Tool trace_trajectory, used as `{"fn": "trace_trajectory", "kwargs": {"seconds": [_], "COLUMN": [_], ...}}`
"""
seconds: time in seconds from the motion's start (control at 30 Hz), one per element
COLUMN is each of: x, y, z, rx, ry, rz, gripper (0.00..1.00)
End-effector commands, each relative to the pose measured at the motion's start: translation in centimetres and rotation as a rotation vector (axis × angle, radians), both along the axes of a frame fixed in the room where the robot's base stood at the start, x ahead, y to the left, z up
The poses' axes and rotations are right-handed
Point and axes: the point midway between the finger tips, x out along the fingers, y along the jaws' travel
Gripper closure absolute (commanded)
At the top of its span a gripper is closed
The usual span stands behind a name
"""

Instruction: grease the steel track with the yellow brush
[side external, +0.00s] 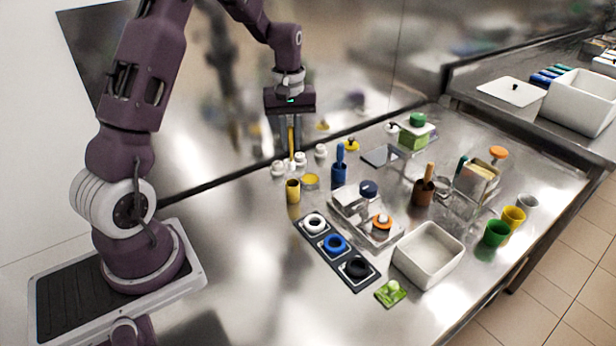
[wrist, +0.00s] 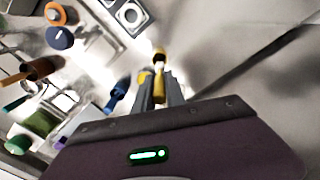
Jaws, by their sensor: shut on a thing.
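My gripper (side external: 290,118) is shut on the yellow brush (side external: 291,141) and holds it upright, pointing down, above the back left of the steel counter. In the wrist view the yellow brush (wrist: 158,80) shows between the fingers of my gripper (wrist: 160,92). A yellow cup (side external: 293,191) stands on the counter below the brush, apart from it. A low steel fixture (side external: 365,228) with an orange-ringed knob and a dark blue knob sits mid-counter, to the right of the brush; I cannot tell whether it is the steel track.
A blue cup with a blue brush (side external: 339,173) and a brown cup with an orange-handled brush (side external: 423,191) stand nearby. A dark strip with three rings (side external: 313,238), a white bin (side external: 401,258) and a green packet (side external: 390,293) lie in front. The left counter is clear.

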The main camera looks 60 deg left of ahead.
Motion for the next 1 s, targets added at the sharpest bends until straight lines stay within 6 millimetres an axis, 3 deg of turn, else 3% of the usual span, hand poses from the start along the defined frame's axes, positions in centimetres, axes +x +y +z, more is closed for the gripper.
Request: {"fn": "trace_trajectory", "kwargs": {"seconds": [0.17,0.4,0.5,1.0], "x": [0.2,5.8,7.2,7.5], "y": [0.1,2.1,2.5,2.5], "z": [-0.1,-1.2,-1.5,-6.9], "rx": [0.0,0.0,0.0,-0.002], "ry": [0.0,-0.004,-0.004,-0.002], "rz": [0.0,0.003,0.001,0.0], "gripper": [1.0,1.0,1.0,1.0]}}
